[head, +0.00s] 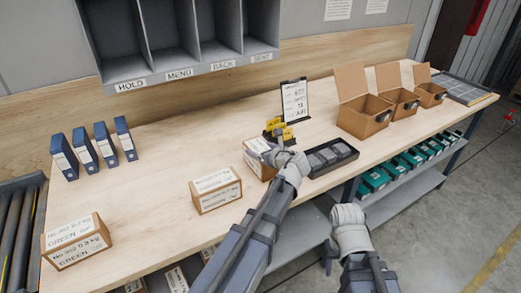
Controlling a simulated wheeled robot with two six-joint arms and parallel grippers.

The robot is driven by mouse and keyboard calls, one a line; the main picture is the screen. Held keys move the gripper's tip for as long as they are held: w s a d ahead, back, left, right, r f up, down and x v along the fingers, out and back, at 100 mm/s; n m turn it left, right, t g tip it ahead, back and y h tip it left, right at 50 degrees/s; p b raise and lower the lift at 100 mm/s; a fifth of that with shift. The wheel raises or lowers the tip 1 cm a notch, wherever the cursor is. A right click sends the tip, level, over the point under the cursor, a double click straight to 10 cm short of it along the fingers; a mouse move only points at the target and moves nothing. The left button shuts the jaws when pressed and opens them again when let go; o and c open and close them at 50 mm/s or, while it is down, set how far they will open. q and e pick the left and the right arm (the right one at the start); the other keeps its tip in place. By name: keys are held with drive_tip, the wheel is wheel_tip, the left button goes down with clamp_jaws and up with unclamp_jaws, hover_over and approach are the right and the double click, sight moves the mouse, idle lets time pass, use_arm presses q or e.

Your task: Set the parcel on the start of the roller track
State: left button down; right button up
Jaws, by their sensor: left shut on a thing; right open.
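Three brown cardboard parcels with white labels are on the wooden bench: one at the front left (75,243) with "GREEN" on its label, one in the middle (216,192), and one farther back (256,160). My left gripper (272,157) is at the right side of the back parcel and shut on it; the hand hides part of that parcel. My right gripper (328,262) is open and empty, low in front of the bench edge. The roller track (18,235), with dark rollers and a yellow stripe, is at the far left; only part of it shows.
A black tray (345,166) of grey items and a clipboard stand (294,100) are close to the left gripper. Open boxes (365,117) stand to the right, blue binders (84,148) at the back left. Grey cubbies (180,35) hang above. The left-centre bench has free room.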

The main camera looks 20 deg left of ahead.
use_arm(q)
unclamp_jaws()
drive_tip(key=shift+r, duration=0.25)
use_arm(e)
wheel_tip(320, 180, up, 4)
drive_tip(key=p, duration=0.4)
drive_tip(key=shift+r, duration=0.2)
use_arm(q)
drive_tip(key=v, duration=1.2)
drive_tip(key=shift+f+p, duration=0.2)
drive_tip(key=shift+p, duration=0.1)
use_arm(e)
drive_tip(key=shift+o, duration=0.2)
drive_tip(key=shift+r, duration=0.2)
